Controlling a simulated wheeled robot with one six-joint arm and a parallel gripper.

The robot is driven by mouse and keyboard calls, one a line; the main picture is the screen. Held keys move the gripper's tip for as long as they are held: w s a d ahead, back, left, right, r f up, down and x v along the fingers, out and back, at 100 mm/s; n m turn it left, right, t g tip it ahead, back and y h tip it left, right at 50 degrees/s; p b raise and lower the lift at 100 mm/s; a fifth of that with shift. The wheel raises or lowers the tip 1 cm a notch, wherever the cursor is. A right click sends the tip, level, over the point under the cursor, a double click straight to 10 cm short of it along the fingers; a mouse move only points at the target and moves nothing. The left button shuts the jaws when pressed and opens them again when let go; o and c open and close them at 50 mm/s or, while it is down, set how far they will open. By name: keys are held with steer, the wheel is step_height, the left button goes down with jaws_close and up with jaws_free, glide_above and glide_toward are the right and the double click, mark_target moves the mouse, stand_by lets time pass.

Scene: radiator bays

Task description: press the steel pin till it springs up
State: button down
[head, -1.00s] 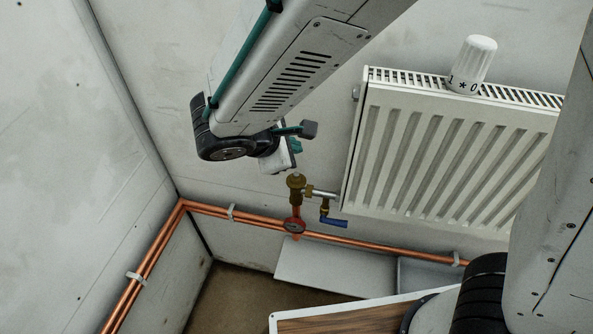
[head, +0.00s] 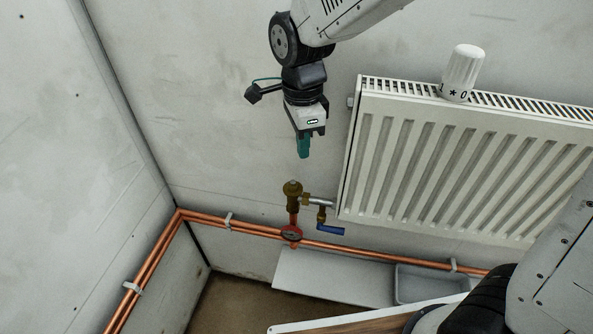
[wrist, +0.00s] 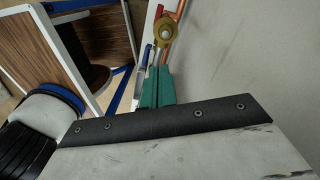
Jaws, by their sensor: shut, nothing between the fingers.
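The brass valve body (head: 293,196) stands on the copper pipe at the lower left of the radiator. Its round brass top shows in the wrist view (wrist: 166,30), with a small pale spot at its centre that looks like the pin (wrist: 166,32). In the head view the pin is too small to make out clearly. My gripper (head: 304,154) is shut and empty, its green fingers pointing down above the valve with a clear gap. In the wrist view the green fingertips (wrist: 160,70) lie just below the brass top in the picture.
A white radiator (head: 450,165) with a white thermostat knob (head: 462,72) is to the right. A blue-handled tap (head: 330,230) sits beside the valve. Copper pipes (head: 255,231) run low along the walls. A grey tray (head: 425,283) lies below the radiator.

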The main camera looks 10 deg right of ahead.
mark_target(293, 181)
steer(key=m, duration=0.2)
steer(key=r+m+y, duration=0.1)
steer(key=w+m, duration=0.1)
steer(key=m, duration=0.1)
steer(key=shift+a+r+m+y, duration=0.2)
steer(key=shift+r+m+y, duration=0.1)
steer(key=shift+f, duration=0.1)
steer(key=f, duration=0.6)
steer(key=a+f, duration=0.1)
steer(key=f, duration=0.2)
steer(key=shift+s+a+f, duration=0.1)
steer(key=shift+s+f, duration=0.05)
steer(key=shift+f, duration=0.25)
